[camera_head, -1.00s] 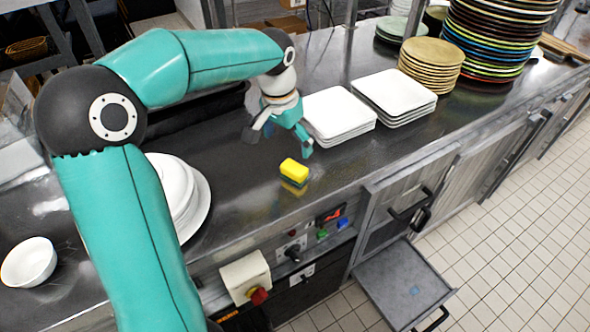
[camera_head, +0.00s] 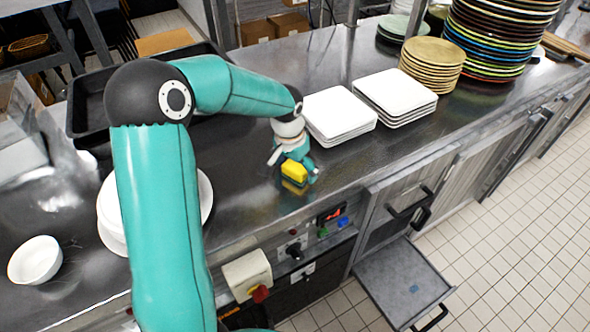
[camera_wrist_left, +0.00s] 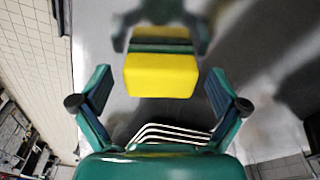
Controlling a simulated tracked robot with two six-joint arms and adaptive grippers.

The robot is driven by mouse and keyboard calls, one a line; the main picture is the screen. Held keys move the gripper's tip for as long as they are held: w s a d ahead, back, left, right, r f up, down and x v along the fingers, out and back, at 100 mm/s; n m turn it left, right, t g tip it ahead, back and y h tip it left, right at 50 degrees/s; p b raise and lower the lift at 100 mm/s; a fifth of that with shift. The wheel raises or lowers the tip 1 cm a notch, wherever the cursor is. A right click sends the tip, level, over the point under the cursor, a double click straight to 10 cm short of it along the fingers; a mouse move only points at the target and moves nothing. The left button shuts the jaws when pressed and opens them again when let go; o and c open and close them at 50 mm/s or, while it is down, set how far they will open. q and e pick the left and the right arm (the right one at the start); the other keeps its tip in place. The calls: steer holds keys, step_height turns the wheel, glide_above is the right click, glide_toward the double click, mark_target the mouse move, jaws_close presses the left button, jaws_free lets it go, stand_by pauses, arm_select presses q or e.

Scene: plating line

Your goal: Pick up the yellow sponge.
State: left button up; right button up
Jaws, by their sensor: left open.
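The yellow sponge (camera_head: 294,171) lies on the steel counter near its front edge, with a dark lower layer. It also shows in the left wrist view (camera_wrist_left: 161,76), with its reflection on the counter beyond it. My left gripper (camera_head: 293,166) is at the sponge, its fingers around or just over it. In the left wrist view my left gripper (camera_wrist_left: 160,90) is open, with one finger on each side of the sponge and gaps visible between them. My right gripper is not in view.
Two stacks of white square plates (camera_head: 338,114) (camera_head: 394,95) stand just right of my left gripper. Tan plates (camera_head: 431,65) and a tall stack of coloured plates (camera_head: 496,40) stand farther right. A white bowl (camera_head: 35,260) sits at left. A dark tray (camera_head: 88,112) lies at the back left.

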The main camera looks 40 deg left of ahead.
mark_target(296, 166)
arm_select(q)
steer(key=c, duration=1.1)
steer(key=shift+r, duration=0.2)
step_height(296, 166, up, 20)
steer(key=shift+f, duration=0.15)
